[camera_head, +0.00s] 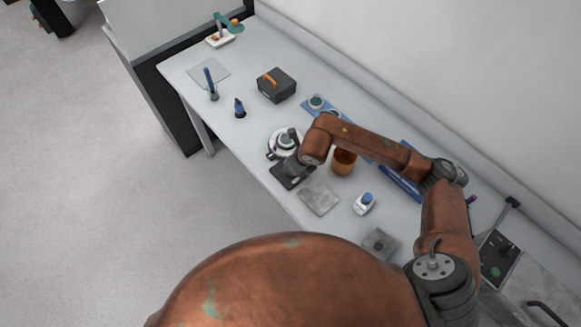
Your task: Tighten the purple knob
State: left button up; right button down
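A small purple piece (471,200), possibly the purple knob, shows at the right end of the bench, just beside my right arm's elbow. It is partly hidden and too small to tell its shape or setting. My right arm reaches in from the right over the bench. My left gripper is not in view.
The long grey bench (245,125) runs along the wall. A black case with an orange handle (277,85), a brown cup (343,162), a blue-capped bottle (364,203), a grey plate (318,196) and a black control panel with a green button (496,258) are on it.

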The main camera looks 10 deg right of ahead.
jog(key=c, duration=2)
grip_release()
jog(key=shift+w+r, duration=0.15)
jog(key=shift+w, duration=0.15)
jog(key=shift+c, duration=0.2)
jog(key=shift+o, duration=0.4)
jog(key=shift+s, duration=0.1)
jog(key=v, duration=1.2)
jog(key=shift+s, duration=0.1)
